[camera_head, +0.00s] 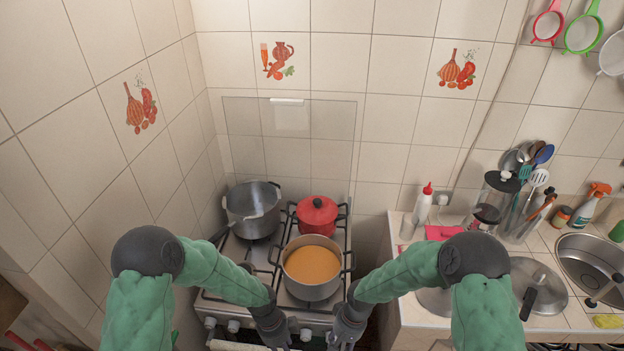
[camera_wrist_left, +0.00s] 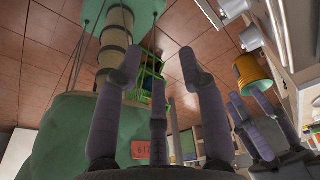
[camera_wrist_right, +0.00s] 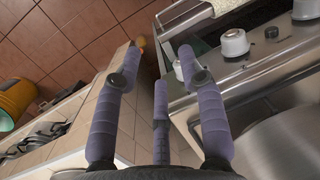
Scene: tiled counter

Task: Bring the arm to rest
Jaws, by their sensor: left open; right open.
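My left gripper (camera_head: 277,330) hangs in front of the stove's front edge in the head view, below the pot of orange soup. Its fingers stand apart and empty in the left wrist view (camera_wrist_left: 155,75). My right gripper (camera_head: 343,335) is close to its right, near the gap between stove and counter. Its fingers are spread and empty in the right wrist view (camera_wrist_right: 157,70). Both arms in green sleeves reach in from the lower sides and bend inward. Neither gripper appears to hold anything.
The stove (camera_head: 260,312) carries a soup pot (camera_head: 312,291), a red lidded pot (camera_head: 317,216) and a grey pot (camera_head: 240,208). The counter (camera_head: 405,312) at right holds lids, bottles, utensils and a sink (camera_head: 590,262). A yellow bucket (camera_wrist_left: 254,72) stands on the floor.

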